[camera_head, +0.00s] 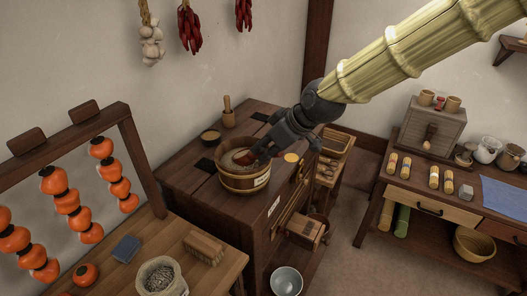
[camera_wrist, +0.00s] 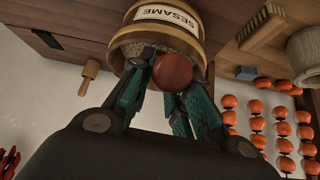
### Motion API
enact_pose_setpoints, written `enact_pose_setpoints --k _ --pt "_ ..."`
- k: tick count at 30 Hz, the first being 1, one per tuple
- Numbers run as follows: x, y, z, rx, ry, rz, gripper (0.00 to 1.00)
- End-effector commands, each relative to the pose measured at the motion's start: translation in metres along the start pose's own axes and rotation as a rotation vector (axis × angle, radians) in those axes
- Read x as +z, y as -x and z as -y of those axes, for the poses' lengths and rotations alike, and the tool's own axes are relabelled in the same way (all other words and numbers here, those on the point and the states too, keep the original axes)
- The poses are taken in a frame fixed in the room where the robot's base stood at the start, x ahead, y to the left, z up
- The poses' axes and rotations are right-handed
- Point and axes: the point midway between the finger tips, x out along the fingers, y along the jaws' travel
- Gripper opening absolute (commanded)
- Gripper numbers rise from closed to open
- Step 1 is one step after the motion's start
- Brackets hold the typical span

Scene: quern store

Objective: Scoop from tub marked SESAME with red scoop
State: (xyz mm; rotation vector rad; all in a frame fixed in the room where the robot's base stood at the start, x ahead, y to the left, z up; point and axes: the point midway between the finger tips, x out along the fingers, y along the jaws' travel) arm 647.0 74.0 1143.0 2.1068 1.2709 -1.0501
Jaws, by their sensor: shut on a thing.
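The wooden tub (camera_head: 243,181) stands on the dark wooden chest in the head view. In the wrist view the tub (camera_wrist: 190,43) shows a label reading SESAME, upside down in that picture. Grey-brown grain shows inside its rim. My gripper (camera_head: 259,150) is over the tub's mouth. It is shut on the red scoop (camera_head: 242,158), which shows as a round red-brown end between the fingers in the wrist view (camera_wrist: 172,72). The scoop's bowl reaches inside the tub's rim in the head view; how deep it sits in the grain I cannot tell.
A brush (camera_head: 204,247), a pot of dark seed (camera_head: 161,278) and a rack of persimmons (camera_head: 66,201) are in the foreground left.

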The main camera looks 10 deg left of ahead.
Motion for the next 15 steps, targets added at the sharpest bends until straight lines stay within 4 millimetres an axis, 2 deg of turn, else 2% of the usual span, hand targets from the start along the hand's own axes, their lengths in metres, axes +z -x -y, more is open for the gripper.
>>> enact_pose_setpoints --k 15 --pt "0.0113 -0.0001 -0.0004 0.000 -0.002 -0.148 0.00"
